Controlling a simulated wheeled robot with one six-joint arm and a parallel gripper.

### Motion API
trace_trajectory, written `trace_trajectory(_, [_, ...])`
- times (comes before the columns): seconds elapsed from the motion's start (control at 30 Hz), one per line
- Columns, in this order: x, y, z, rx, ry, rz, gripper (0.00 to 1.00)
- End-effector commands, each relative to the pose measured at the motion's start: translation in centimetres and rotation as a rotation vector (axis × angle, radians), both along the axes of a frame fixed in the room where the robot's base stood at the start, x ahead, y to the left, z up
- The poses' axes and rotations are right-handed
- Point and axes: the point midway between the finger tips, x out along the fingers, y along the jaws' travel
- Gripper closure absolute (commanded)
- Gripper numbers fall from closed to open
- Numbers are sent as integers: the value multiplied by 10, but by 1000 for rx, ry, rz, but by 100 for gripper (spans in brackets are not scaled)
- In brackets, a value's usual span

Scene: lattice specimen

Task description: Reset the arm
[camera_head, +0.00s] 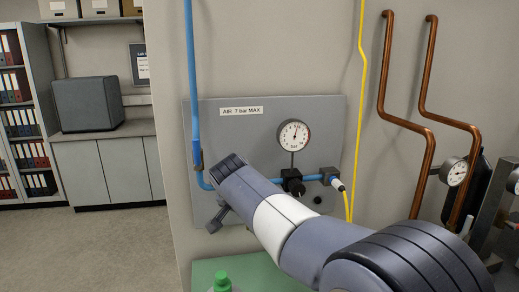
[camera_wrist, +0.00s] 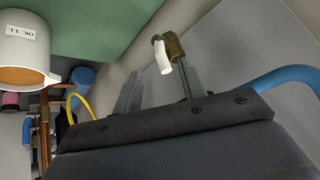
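My arm reaches from the lower right across the front of a grey air panel (camera_head: 325,112) in the head view. Its end, my gripper (camera_head: 216,220), is small and dark there, near the panel's lower left edge. In the wrist view my gripper (camera_wrist: 158,88) shows two grey fingers standing apart above its dark body. A small brass-and-white piece (camera_wrist: 166,58) shows by the right finger's tip. I cannot tell whether it touches that finger. Nothing is visibly clamped between the fingers.
A blue pipe (camera_head: 191,70), gauge (camera_head: 293,135) and yellow hose (camera_head: 359,100) are close to the arm. Copper pipes (camera_head: 428,130) run at right. A green surface (camera_head: 265,272) with a green-capped bottle (camera_head: 222,282) lies below. A labelled white mug (camera_wrist: 22,45) shows in the wrist view. Floor at left is clear.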

Motion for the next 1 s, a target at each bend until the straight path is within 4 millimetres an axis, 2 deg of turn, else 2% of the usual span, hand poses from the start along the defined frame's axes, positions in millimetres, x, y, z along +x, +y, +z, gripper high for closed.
trace_trajectory(0.4, [52, -10, -65, 0, -1, -1, 61])
trace_trajectory(0.47, [52, -12, -60, 40, 1, -3, 61])
trace_trajectory(1.0, [53, -17, -64, 256, 45, -1, 61])
